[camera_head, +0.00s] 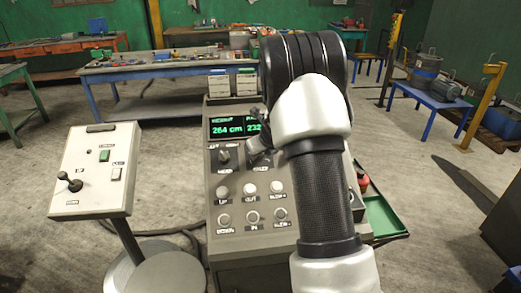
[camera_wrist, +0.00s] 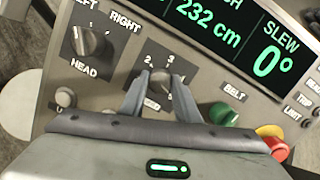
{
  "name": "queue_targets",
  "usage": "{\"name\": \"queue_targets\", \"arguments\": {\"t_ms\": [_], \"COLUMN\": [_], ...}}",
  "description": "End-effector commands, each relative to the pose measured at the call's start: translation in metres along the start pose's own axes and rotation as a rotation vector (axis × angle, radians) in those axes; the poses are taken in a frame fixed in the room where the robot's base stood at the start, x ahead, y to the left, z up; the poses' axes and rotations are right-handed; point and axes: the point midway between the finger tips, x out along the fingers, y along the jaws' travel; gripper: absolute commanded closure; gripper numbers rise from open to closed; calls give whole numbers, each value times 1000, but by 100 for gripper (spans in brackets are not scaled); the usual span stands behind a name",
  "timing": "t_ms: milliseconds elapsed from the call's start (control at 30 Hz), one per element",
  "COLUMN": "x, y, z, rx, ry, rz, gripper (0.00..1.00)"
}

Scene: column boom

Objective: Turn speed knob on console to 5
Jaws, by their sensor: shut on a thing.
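The grey console (camera_head: 238,180) stands in front of me, with my arm reaching over its right side in the head view. The speed knob (camera_wrist: 160,77) is on the console panel in the wrist view, with dial numbers such as 2 and 3 above it. My gripper (camera_wrist: 160,88) is shut on this knob, one finger on each side. The fingers hide part of the dial and its label, so the knob's setting cannot be read. In the head view my gripper (camera_head: 258,148) is partly hidden behind my wrist.
A head knob (camera_wrist: 89,41) sits left of the speed knob. A green belt button (camera_wrist: 224,113) and a red button (camera_wrist: 277,148) lie to the right. A display (camera_wrist: 225,30) is above. A joystick box (camera_head: 95,170) stands left of the console.

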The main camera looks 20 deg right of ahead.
Motion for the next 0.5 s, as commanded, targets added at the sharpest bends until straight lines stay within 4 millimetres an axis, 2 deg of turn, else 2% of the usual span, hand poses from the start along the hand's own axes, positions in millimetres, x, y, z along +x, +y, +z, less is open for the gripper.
{"name": "queue_targets", "arguments": {"t_ms": [200, 500], "x": [-1, 0], "y": [0, 1], "z": [1, 1], "rx": [112, 175], "ry": [-6, -9], "rz": [-16, -26], "gripper": [94, 94]}}
